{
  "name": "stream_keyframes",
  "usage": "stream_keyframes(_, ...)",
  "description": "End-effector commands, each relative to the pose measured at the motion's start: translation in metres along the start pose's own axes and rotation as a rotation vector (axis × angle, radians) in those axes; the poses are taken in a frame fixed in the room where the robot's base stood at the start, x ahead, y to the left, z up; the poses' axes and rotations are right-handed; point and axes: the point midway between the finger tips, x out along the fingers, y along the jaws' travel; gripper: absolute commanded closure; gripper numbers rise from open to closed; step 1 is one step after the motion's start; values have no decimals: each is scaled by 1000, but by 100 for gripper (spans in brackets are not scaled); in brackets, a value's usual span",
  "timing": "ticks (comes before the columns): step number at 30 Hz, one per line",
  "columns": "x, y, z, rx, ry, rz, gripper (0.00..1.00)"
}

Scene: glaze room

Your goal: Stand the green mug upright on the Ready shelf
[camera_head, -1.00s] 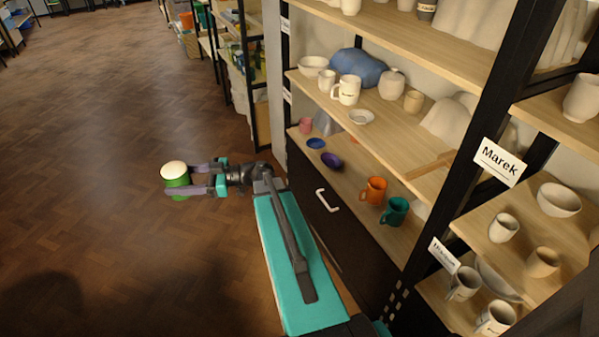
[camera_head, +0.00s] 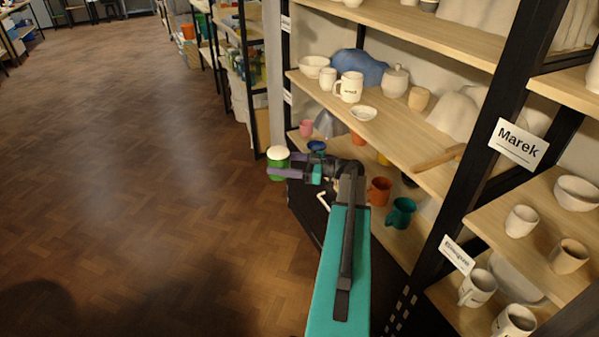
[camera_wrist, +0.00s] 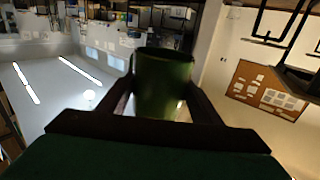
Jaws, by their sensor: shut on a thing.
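My gripper (camera_head: 280,166) is shut on the green mug (camera_head: 277,162), held out at the left of the shelving, in front of the lower shelf's far end. A pale round face is on top of the mug. In the wrist view, which looks inverted, the mug (camera_wrist: 163,88) sits between the fingers with its dark open rim toward the picture's top, so it appears upside down. Its handle is not clear. No label reading Ready is legible. The lower shelf (camera_head: 393,240) bears coloured ware: a teal mug (camera_head: 401,212), an orange mug (camera_head: 379,191) and a pink cup (camera_head: 306,128).
Pale unglazed pots, with a white mug (camera_head: 349,87), stand on the shelf above. A black upright with a Marek label (camera_head: 518,142) stands right. My arm hides part of the lower shelf. Open floor (camera_head: 130,190) lies left.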

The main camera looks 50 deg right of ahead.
Motion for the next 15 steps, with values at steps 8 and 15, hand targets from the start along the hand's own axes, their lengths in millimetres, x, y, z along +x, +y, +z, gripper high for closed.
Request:
stream_keyframes(8,-60,27,18,0,1,55,61)
stream_keyframes(15,-69,29,18,0,0,62,61)
